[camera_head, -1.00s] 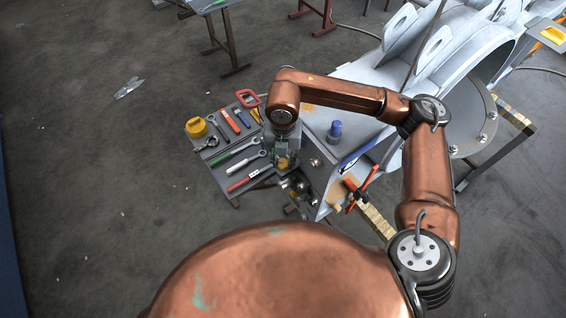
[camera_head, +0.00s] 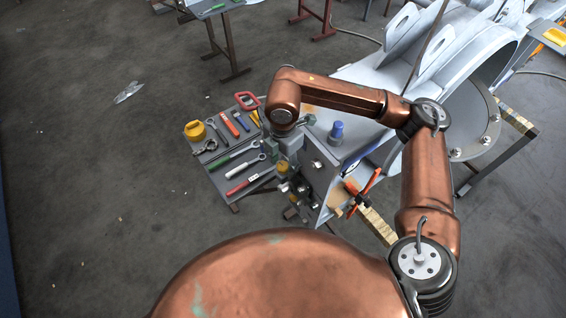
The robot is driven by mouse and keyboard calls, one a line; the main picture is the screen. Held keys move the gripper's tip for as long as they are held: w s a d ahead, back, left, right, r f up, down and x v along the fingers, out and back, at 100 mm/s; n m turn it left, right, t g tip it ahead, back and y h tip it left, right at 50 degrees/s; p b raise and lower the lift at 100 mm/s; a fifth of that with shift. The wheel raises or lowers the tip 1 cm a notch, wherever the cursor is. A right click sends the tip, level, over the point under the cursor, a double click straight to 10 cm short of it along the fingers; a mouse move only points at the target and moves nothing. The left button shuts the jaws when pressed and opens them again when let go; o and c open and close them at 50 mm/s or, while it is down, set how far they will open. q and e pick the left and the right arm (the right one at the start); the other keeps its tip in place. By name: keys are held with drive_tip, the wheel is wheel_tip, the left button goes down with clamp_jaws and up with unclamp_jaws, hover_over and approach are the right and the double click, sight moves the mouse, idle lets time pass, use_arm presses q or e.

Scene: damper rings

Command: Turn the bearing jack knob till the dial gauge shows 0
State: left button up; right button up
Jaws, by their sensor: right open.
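My right gripper (camera_head: 285,172) hangs below the copper wrist, between the tool table and the grey housing. It is open and seen from above, with its fingertips partly hidden by its own body. Small dark and metallic parts (camera_head: 301,188) lie just beside and below it at the housing's lower corner. The jack knob and the dial gauge cannot be told apart clearly among these parts, and no dial reading is legible. Whether the gripper touches anything there cannot be seen. My left gripper is not in view.
The tool table (camera_head: 224,183) carries wrenches, screwdrivers and a yellow item (camera_head: 194,130). A blue-capped part (camera_head: 336,131) stands on the large grey housing (camera_head: 365,72). Orange handles (camera_head: 363,192) cross above a wooden beam (camera_head: 380,226). Floor on the left is mostly clear.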

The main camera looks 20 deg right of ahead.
drive_tip(key=shift+r, duration=0.15)
drive_tip(key=shift+r+p, duration=0.4)
drive_tip(key=shift+r, duration=0.5)
drive_tip(key=shift+r+p, duration=1.05)
drive_tip(key=shift+r, duration=2)
